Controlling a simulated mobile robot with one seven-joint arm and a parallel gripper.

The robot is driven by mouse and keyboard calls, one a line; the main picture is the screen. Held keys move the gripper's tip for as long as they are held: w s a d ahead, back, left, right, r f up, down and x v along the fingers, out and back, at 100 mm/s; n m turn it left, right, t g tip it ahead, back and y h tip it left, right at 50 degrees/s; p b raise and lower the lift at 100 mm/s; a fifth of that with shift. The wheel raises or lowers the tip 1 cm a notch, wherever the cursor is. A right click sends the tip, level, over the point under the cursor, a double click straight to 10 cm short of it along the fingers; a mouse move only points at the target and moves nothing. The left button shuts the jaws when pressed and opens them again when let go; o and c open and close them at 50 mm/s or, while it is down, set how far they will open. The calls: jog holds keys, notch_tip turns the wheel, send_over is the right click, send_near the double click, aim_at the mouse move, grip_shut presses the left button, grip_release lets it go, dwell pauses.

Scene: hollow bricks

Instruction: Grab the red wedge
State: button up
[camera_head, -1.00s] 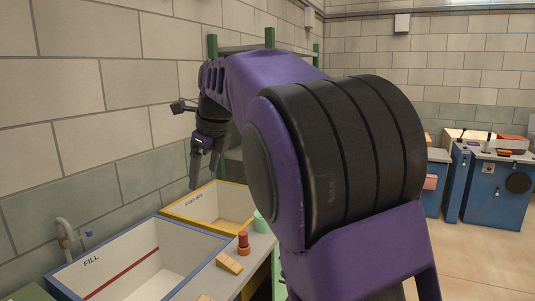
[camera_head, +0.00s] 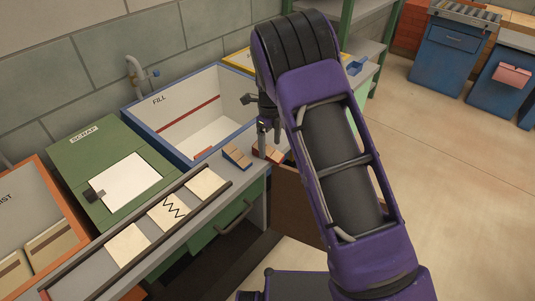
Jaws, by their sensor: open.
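A red wedge with a tan stepped top (camera_head: 272,153) lies on the grey counter edge, in front of the blue-rimmed bin marked FILL. My gripper (camera_head: 267,137) points down just above it, open. The view is too small to tell whether the fingers touch the wedge or stand around it. My arm hides part of the area to the right of the wedge.
A blue wedge with a tan top (camera_head: 237,157) sits close to the left. A rail with several pale cards (camera_head: 165,215) runs along the counter. A green SCRAP box (camera_head: 85,150) is left.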

aim_at(270, 153)
notch_tip(270, 153, down, 3)
jog(key=shift+f, duration=0.1)
grip_shut()
dwell(0.4)
